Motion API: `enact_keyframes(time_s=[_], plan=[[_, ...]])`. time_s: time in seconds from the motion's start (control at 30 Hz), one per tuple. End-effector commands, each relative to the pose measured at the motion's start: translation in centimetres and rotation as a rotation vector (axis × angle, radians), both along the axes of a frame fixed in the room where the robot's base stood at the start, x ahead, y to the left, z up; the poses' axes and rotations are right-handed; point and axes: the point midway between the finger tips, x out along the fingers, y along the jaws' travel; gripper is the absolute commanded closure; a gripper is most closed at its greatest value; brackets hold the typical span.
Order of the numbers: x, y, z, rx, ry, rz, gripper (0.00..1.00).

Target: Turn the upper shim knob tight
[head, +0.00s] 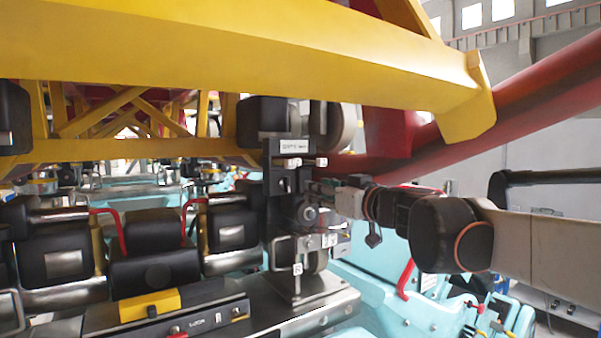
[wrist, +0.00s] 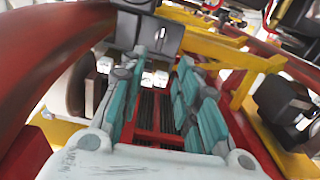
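A dark upright bracket block (head: 284,185) stands in the middle of the head view, with a small label plate (head: 293,147) near its top. A round grey metal knob or bolt head (head: 310,213) shows on its lower part. I cannot tell which part is the upper shim knob. My gripper (head: 318,188) reaches in from the right, close beside the block; its fingertips are partly lost against it. In the wrist view its teal fingers (wrist: 160,64) stand apart with no clear object held between them. A grey-black block (wrist: 160,36) and small white-faced pieces (wrist: 105,65) lie beyond the tips.
A thick yellow beam (head: 250,50) runs overhead, close above the arm. A red tube (head: 520,105) slants down at the right. Black wheel housings (head: 155,260) and a red handle (head: 108,225) crowd the left. Turquoise frame parts (head: 375,280) lie below the arm.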

Motion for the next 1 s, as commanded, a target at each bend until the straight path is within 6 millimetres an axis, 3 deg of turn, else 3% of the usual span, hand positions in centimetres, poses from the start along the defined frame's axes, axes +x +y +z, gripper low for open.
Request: enact_keyframes(time_s=[0.17,0.7,1.0], plan=[[1.3,0.8,0.1,0.000,-0.001,0.000,0.70],[8.8,6.0,0.1,0.001,-0.001,0.001,0.70],[11.1,7.5,0.0,0.000,0.000,0.000,0.70]])
